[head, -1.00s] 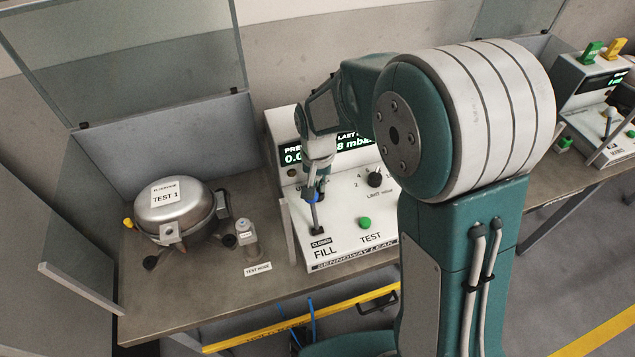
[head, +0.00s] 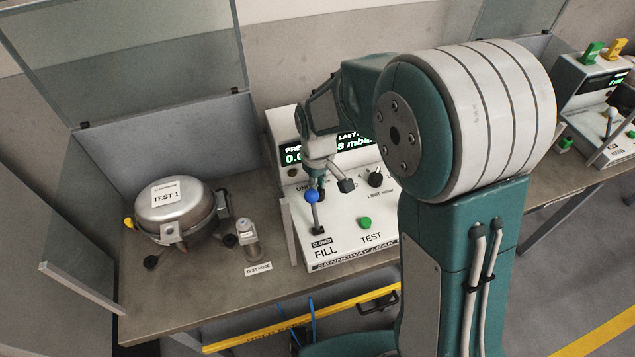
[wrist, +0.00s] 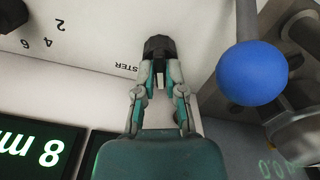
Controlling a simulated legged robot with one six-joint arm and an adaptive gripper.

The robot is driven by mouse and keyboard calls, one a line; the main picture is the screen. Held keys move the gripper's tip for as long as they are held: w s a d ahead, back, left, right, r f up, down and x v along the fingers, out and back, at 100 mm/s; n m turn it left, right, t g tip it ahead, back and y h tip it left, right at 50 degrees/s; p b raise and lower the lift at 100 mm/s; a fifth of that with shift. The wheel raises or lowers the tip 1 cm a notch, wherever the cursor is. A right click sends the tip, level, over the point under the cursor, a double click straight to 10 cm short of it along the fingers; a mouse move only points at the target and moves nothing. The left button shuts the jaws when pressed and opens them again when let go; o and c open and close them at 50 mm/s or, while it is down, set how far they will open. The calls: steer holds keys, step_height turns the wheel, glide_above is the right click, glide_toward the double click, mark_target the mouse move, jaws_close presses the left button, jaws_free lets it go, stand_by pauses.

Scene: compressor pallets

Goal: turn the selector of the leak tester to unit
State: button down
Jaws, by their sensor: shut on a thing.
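The leak tester (head: 330,252) is a white sloped box with a green-lit display, on the bench. In the head view my gripper (head: 319,180) points down at the panel near the partly covered "UNI" label, and the selector is hidden behind it. In the wrist view my gripper (wrist: 158,78) has its fingers drawn together on the dark selector knob (wrist: 158,46). Lettering ending in "STER" is beside the knob. Which way the selector points cannot be told.
A lever with a blue ball (head: 311,195) stands close to my gripper; the ball (wrist: 251,73) is large in the wrist view. A dial (head: 375,178) and green button (head: 365,223) are to the right. A TEST 1 vessel (head: 174,212) and a small fitting (head: 248,240) stand left.

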steer(key=shift+s+f+n, duration=0.1)
steer(key=shift+n, duration=0.7)
steer(key=c, duration=0.7)
jaws_free()
step_height(320, 180, up, 12)
steer(key=shift+a+f, duration=0.1)
